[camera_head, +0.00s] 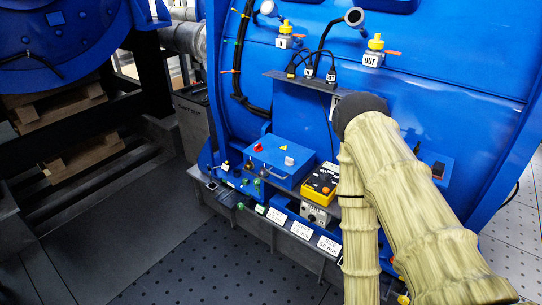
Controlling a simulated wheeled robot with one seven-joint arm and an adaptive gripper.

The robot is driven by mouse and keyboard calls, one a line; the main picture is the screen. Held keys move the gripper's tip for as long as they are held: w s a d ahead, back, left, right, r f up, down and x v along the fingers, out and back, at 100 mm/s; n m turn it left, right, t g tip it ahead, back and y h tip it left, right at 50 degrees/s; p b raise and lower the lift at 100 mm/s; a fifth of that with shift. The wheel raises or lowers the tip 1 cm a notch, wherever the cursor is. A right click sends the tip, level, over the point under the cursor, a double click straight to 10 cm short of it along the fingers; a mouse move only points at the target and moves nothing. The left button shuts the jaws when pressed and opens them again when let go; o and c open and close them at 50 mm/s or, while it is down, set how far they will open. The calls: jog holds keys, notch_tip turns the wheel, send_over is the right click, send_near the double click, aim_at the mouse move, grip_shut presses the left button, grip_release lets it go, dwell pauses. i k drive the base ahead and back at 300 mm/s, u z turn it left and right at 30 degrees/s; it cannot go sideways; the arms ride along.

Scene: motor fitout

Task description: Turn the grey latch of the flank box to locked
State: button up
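A blue box (273,171) with a yellow warning triangle on its lid sits low against the blue motor housing. A small light-grey fitting (289,160) stands on its lid; I cannot tell if this is the latch or how it is turned. A smaller blue box (436,160) with a dark top part and a red spot is fixed to the housing, right of my sleeved arm. No label shows which one is the flank box. My gripper is not in view; my arm covers part of the housing.
A yellow-and-black device (320,184) sits beside the lidded box. Yellow-capped valves (374,50) and black cables are above. The dark perforated floor (200,260) is clear in front.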

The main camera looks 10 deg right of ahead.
aim_at(290, 161)
jog(key=u, duration=0.05)
jog(key=i, duration=0.65)
jog(key=z, duration=0.45)
jog(key=k, duration=0.5)
jog(key=z, duration=1.05)
jog(key=i, duration=0.8)
jog(key=u, duration=1.35)
